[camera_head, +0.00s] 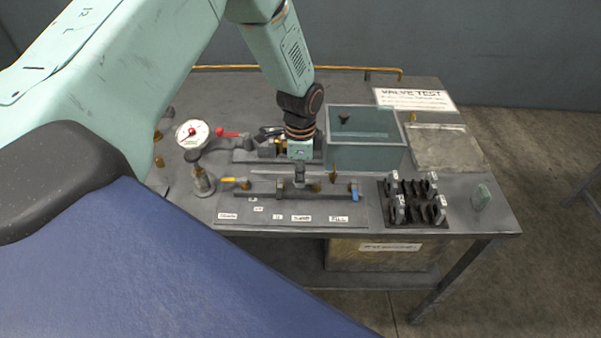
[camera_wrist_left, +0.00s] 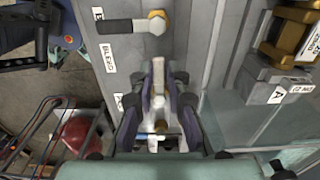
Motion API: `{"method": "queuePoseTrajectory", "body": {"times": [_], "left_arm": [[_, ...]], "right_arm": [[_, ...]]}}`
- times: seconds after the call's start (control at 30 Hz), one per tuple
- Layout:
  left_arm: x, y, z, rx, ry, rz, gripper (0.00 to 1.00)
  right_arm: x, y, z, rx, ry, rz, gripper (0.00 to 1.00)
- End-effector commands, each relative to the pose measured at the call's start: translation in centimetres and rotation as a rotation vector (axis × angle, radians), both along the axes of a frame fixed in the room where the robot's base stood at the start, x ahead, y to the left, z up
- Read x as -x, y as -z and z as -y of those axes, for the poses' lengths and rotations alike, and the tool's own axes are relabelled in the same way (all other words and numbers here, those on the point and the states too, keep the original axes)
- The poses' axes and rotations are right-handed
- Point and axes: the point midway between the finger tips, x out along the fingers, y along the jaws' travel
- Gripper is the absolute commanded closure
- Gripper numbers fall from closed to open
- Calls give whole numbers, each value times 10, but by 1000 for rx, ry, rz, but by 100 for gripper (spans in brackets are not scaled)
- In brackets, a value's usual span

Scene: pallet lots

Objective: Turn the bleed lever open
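My left gripper (camera_head: 300,184) points down at the valve row on the bench, and its fingers also show in the wrist view (camera_wrist_left: 159,92). A narrow pale lever (camera_wrist_left: 158,74) stands between the fingers, level with a tag (camera_wrist_left: 106,58) that seems to read BLEED. The fingers are close to its sides, but I cannot tell whether they touch it. A dark lever with a brass nut (camera_wrist_left: 156,22) lies beyond it. A blue lever (camera_head: 355,192) is at the right end of the row and a yellow lever (camera_head: 235,181) at the left. My right gripper is not seen.
A round gauge (camera_head: 192,133) and a red lever (camera_head: 228,133) stand at the back left. A black rack (camera_head: 413,218) with grey pieces is to the right.

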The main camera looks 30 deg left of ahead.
Motion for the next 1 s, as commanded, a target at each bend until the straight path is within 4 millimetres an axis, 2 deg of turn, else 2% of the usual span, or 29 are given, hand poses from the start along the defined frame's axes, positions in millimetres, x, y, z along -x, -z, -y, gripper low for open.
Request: {"method": "queuePoseTrajectory", "body": {"times": [0.1, 0.63, 1.0], "left_arm": [[-2, -1, -1, -1, 1, 8, 100], [-2, -2, 0, -1, -35, 9, 100], [6, -4, 7, -2, -289, 6, 100]], "right_arm": [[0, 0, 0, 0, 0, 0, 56], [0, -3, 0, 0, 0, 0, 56], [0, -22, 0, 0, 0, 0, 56]]}}
